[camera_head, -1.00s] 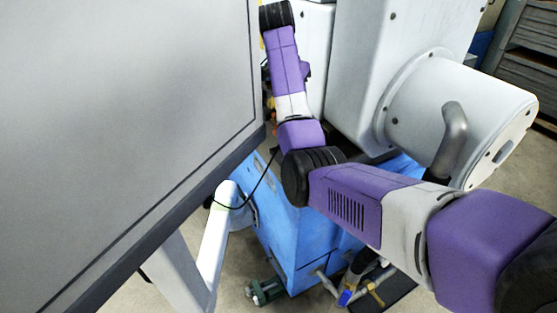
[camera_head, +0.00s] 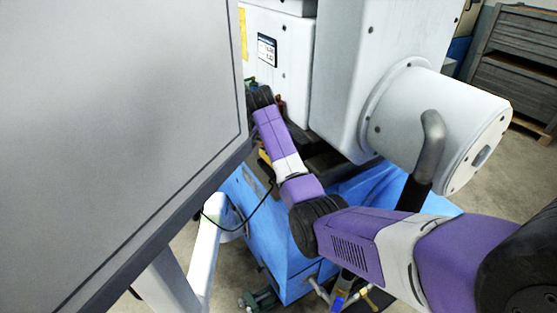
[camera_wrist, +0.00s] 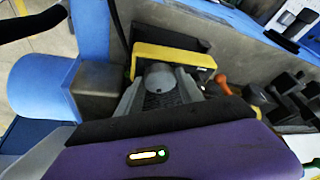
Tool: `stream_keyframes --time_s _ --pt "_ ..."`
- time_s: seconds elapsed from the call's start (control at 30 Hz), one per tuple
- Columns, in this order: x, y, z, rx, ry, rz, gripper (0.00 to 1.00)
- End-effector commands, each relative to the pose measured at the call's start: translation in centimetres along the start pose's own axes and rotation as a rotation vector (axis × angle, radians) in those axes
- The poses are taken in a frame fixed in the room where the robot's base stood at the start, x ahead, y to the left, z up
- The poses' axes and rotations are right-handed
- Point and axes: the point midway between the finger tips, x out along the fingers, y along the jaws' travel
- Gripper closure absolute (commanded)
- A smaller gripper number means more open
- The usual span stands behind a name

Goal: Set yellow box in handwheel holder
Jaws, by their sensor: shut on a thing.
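In the wrist view a yellow box (camera_wrist: 172,56) lies across the tips of my gripper (camera_wrist: 162,78), which is shut on it. A rounded grey part shows between the fingers, against the box's near side. A black block (camera_wrist: 165,33) lies just behind the box; I cannot tell whether they touch. I cannot make out the handwheel holder for certain in either view.
The large grey panel (camera_head: 120,120) fills the left of the head view, close to my arm. A white machine housing with a round drum (camera_head: 440,125) and dark handle (camera_head: 425,155) stands right of it, above a blue base (camera_head: 290,240). In the wrist view, an orange-red knob (camera_wrist: 222,83) sits right of the box.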

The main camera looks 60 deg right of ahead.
Motion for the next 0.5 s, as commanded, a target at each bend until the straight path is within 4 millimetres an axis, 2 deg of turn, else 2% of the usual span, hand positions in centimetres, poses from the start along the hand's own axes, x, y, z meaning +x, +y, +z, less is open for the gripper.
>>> stream_keyframes --time_s 0.23,0.5 --pt "2.9 0.1 1.2 -0.001 -0.001 0.001 1.0" --pt "3.7 0.2 1.8 -0.004 -0.007 0.005 1.0"
